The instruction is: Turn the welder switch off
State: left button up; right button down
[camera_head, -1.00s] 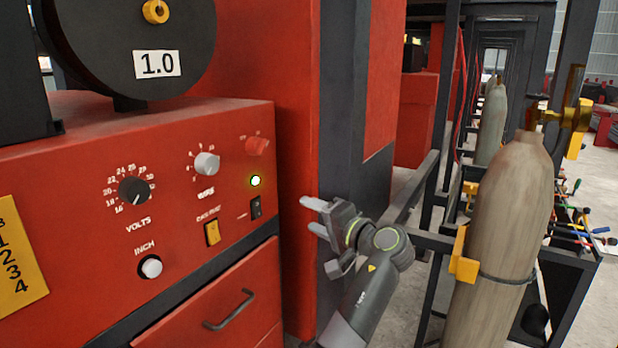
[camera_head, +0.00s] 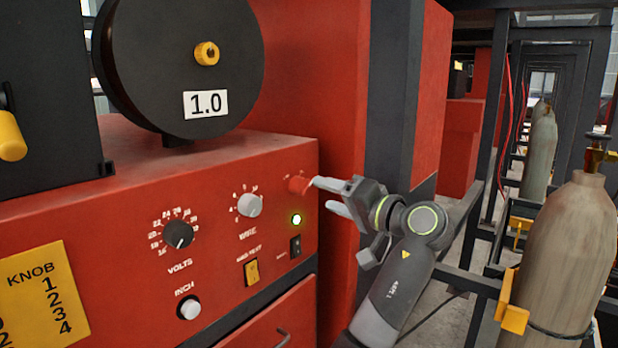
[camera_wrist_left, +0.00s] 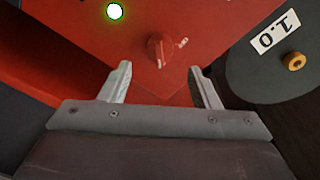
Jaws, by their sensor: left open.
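The red welder (camera_head: 130,200) carries a red rotary switch (camera_head: 298,185) at the upper right of its front panel. A black rocker switch (camera_head: 295,246) sits lower, under a lit green lamp (camera_head: 296,219). My left gripper (camera_head: 322,196) is open and empty, just right of the red rotary switch. In the left wrist view the red switch (camera_wrist_left: 160,50) lies ahead, between the lines of the two spread fingers (camera_wrist_left: 159,67). I see no clear contact with it. The lit lamp also shows there (camera_wrist_left: 115,11). My right gripper is not in view.
A black wire reel (camera_head: 180,65) stands on the welder. Other panel controls are a volts knob (camera_head: 178,234), a wire knob (camera_head: 249,205) and a yellow rocker (camera_head: 251,271). Gas cylinders (camera_head: 570,250) and dark frames stand at right.

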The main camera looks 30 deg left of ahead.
aim_at(308, 188)
pick_arm(q)
jog(key=a, duration=0.1)
jog(key=a+p, duration=0.1)
jog(key=a, duration=0.1)
jog(key=w+a+p, duration=0.1)
jog(key=a, duration=0.1)
jog(key=shift+a+r, duration=0.15)
jog(key=shift+a, duration=0.35)
jog(key=shift+w+a, duration=0.1)
jog(key=shift+c, duration=0.2)
